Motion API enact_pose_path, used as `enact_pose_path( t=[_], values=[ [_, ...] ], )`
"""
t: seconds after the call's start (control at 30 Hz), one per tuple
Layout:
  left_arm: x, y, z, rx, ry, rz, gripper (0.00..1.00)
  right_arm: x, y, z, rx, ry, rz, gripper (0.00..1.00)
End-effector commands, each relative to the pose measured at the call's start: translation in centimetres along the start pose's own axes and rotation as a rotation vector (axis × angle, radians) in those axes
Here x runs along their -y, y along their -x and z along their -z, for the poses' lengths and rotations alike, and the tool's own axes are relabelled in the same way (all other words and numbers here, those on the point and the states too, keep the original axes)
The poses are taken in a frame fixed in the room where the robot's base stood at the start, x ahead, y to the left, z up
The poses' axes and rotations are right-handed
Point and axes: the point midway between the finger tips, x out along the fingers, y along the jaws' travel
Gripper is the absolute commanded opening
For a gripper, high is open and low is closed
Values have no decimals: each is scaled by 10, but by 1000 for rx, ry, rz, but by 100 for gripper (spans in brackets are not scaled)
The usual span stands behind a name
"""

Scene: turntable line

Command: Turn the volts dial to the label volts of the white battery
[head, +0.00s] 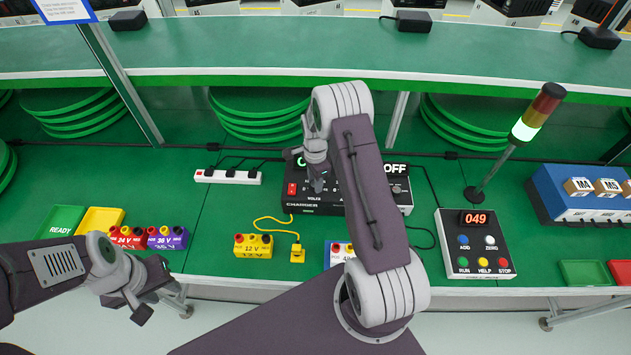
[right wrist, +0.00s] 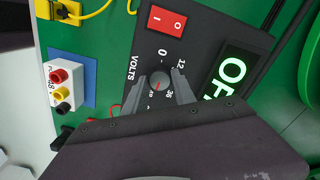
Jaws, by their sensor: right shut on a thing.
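The black charger (head: 328,206) sits on the green bench with its panel partly hidden by my right arm. Its round volts dial (right wrist: 160,81) shows in the right wrist view beside the word VOLTS, with 0, 12 and 36 printed around it. My right gripper (right wrist: 158,82) has its fingers on both sides of the dial, shut on it; in the head view it is above the panel (head: 318,188). Where the dial points is too small to tell. The white battery (right wrist: 60,87) has red, yellow and black terminals; its label, seemingly 48 V, is partly hidden in the head view (head: 338,262). My left gripper (head: 154,300) is open and empty.
A yellow 12 V battery (head: 253,246) with a yellow cable and plug, and red and purple batteries (head: 166,238), stand to the left. A control box (head: 474,243) reading 049 and a signal lamp stand to the right. A red switch (right wrist: 166,19) is near the dial.

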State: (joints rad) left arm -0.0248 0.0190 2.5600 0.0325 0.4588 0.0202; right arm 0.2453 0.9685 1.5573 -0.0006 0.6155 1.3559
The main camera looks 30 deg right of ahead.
Motion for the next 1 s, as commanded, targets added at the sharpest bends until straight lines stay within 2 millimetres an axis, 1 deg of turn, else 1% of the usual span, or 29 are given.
enact_pose_path(
  t=[0.3, 0.77, 0.8, 0.87, 0.9, 1.0],
  values=[
    [0, -1, 0, 0, 0, 0, 36, -1, -1, -2, 2, -88, -4, 0],
    [0, -1, 0, 0, 0, 0, 36, -1, -1, -2, 3, -100, -4, 0],
    [0, -1, 0, 0, 0, 0, 36, -1, -1, -2, 3, -100, -4, 34],
    [0, -1, 0, 0, 0, 0, 36, -1, -1, -2, 2, -100, -3, 51],
    [0, -1, 0, 0, 0, 0, 36, -1, -1, -1, 2, -100, -3, 53],
    [0, -1, 0, 0, 0, 0, 36, 0, -1, -1, 2, -99, -2, 53]
  ],
)
